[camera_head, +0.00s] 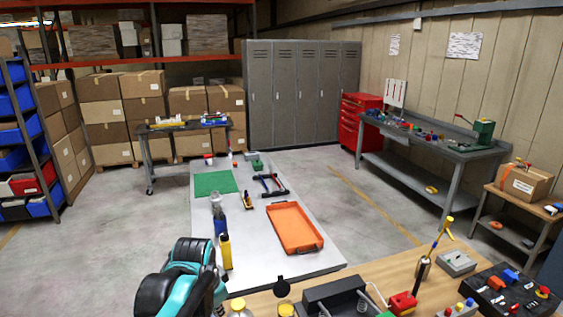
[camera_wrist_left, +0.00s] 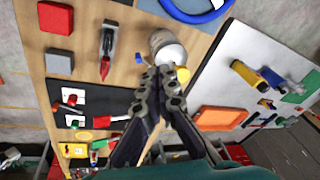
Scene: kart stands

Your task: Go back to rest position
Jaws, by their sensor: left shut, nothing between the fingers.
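My left arm, teal and black, comes in at the bottom left of the head view; I cannot make out its fingertips there. In the left wrist view my left gripper (camera_wrist_left: 162,82) has its two dark fingers together at the tips, with nothing held. The fingertips show over a wooden bench top (camera_wrist_left: 100,22), in front of a round beige and white object (camera_wrist_left: 168,47). I cannot tell whether they touch it. My right gripper is in neither view.
A grey-white table with an orange tray (camera_head: 294,228), a yellow bottle (camera_head: 226,252) and a green mat (camera_head: 215,183) stands ahead. The wooden bench holds a black box (camera_head: 335,296) and a control panel (camera_head: 510,291). Grey floor (camera_head: 362,222) is open to the right.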

